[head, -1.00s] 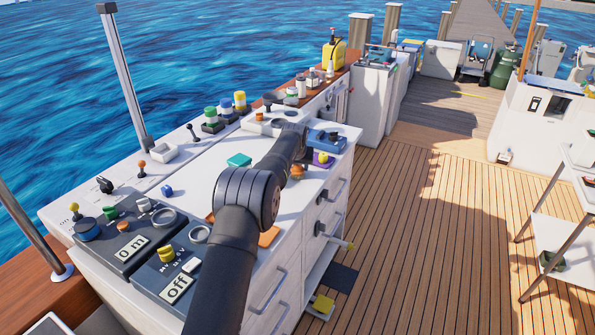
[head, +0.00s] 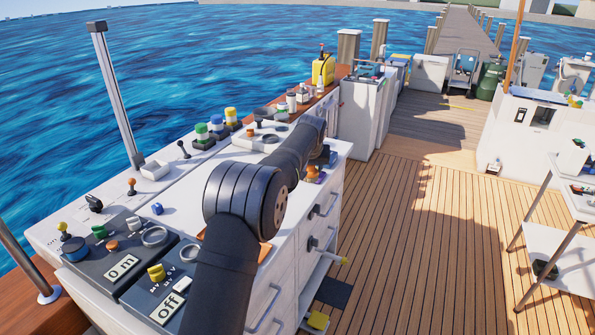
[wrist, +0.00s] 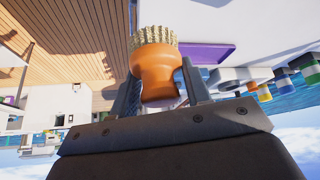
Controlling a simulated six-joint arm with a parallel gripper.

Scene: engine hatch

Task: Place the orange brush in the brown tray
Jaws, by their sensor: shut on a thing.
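The orange brush (wrist: 155,72) shows in the wrist view, with an orange handle and pale bristles. My gripper (wrist: 159,86) is shut on its handle, one finger on each side, and the bristles point away from the palm. In the head view a small orange thing (head: 313,173) near the counter's right edge looks like the brush, just beyond my arm. A flat orange-brown piece (head: 265,252) on the counter, mostly hidden behind my arm, may be the brown tray; I cannot tell for sure.
The white counter (head: 180,203) carries knobs, levers and a dark control panel (head: 125,258) on the left. A purple tray (wrist: 205,53) shows in the wrist view. Drawer handles stick out on the counter's right side, above open wooden deck (head: 420,240).

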